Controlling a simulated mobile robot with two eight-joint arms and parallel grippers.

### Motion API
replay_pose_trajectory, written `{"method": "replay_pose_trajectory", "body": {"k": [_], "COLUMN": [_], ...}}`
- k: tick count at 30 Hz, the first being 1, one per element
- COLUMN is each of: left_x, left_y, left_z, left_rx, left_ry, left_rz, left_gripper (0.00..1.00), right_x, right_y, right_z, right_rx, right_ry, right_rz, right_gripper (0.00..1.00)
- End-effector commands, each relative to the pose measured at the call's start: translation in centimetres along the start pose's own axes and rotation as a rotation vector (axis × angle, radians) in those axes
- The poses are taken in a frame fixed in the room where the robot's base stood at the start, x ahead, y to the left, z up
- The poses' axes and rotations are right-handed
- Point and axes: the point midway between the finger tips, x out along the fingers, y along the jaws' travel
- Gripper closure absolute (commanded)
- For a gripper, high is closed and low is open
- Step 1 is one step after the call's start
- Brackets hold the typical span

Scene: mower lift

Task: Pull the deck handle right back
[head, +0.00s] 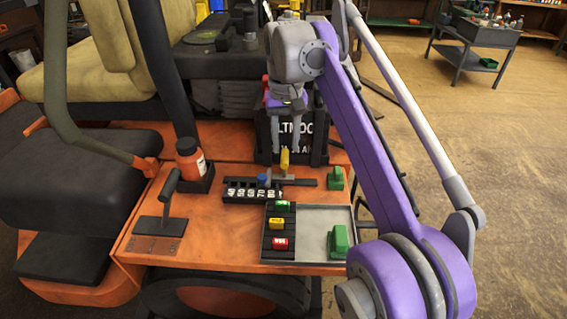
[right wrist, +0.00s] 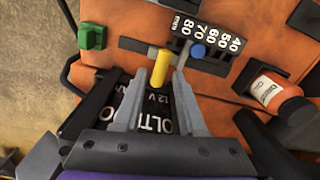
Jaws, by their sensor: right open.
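The deck handle appears to be the lever with the yellow grip (head: 284,161), standing at a dark slotted plate on the orange deck; its yellow grip also shows in the right wrist view (right wrist: 160,66). My right gripper (head: 287,150) points down over it and is open. In the right wrist view its fingertips (right wrist: 160,80) lie to either side of the yellow grip, with a gap visible. I cannot tell how far down the fingers reach around it. A height scale (head: 252,190) with a blue knob (head: 263,180) lies beside the slot. My left gripper is not in view.
A black battery (head: 318,145) stands behind the lever. A tray (head: 325,220) with green, yellow and red blocks lies in front. A green block (head: 335,178) is at right, an orange bottle (head: 188,158) and black T-shaped handle (head: 170,188) at left. The seat rises behind.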

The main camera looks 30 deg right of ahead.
Motion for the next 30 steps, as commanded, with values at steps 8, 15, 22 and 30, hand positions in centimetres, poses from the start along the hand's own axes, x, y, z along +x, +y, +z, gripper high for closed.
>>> {"method": "replay_pose_trajectory", "body": {"k": [8, 15, 22, 30], "left_x": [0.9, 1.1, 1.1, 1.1], "left_y": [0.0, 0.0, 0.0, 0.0], "left_z": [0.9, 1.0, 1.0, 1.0], "left_rx": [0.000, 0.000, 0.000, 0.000], "left_ry": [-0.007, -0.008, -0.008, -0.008], "left_rz": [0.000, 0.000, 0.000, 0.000], "left_gripper": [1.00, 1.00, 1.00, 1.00], "right_x": [5.1, 6.7, 6.7, 6.7], "right_y": [0.0, 0.0, 0.0, 0.0], "right_z": [0.0, 0.0, 0.0, 0.0], "right_rx": [0.000, 0.000, 0.000, 0.000], "right_ry": [0.000, 0.001, 0.001, 0.001], "right_rz": [0.000, 0.000, 0.000, 0.000], "right_gripper": [0.60, 0.60, 0.60, 1.00]}}
